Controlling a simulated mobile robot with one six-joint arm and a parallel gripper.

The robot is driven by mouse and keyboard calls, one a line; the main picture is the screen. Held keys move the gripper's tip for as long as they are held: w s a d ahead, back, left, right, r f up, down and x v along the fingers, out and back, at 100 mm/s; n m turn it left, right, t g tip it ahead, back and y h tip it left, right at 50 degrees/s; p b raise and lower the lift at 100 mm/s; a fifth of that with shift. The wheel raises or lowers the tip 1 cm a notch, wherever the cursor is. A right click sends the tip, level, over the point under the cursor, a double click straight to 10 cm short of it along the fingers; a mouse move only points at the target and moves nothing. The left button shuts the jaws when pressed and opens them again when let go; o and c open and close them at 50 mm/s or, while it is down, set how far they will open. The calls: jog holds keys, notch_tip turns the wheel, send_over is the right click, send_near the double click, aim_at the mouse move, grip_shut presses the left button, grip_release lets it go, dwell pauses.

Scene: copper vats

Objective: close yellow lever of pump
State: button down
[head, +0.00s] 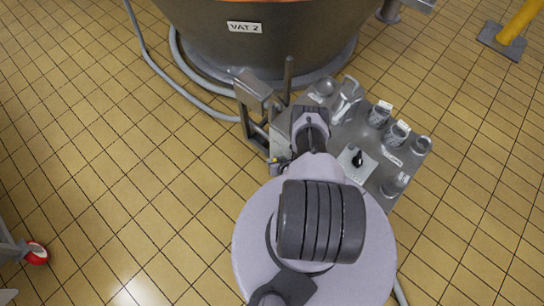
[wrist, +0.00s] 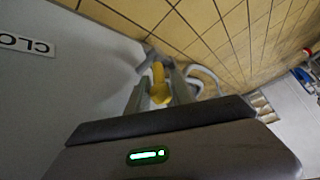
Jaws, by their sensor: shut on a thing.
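The yellow lever (wrist: 158,84) shows in the wrist view, between the two grey fingers of my gripper (wrist: 157,92). The gripper is shut on it. A light grey panel (wrist: 85,75) with part of a label reading "CLO" (wrist: 28,43) lies to the left of the lever. In the head view my arm hides most of the pump area and the gripper. A small yellow spot shows beside the arm there, too small to identify.
VAT 2 (head: 245,50) stands at the top, with grey hoses (head: 160,75) at its left. A metal bench (head: 385,150) with cups and a black knob (head: 357,160) is right of my arm. A red wheel (head: 36,254) is far left. Tiled floor (head: 110,190) is open at left.

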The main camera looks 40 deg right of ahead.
jog(key=shift+d, duration=0.1)
jog(key=c, duration=1.4)
grip_release()
jog(key=shift+p+v, duration=4.45)
jog(key=shift+v, duration=4.3)
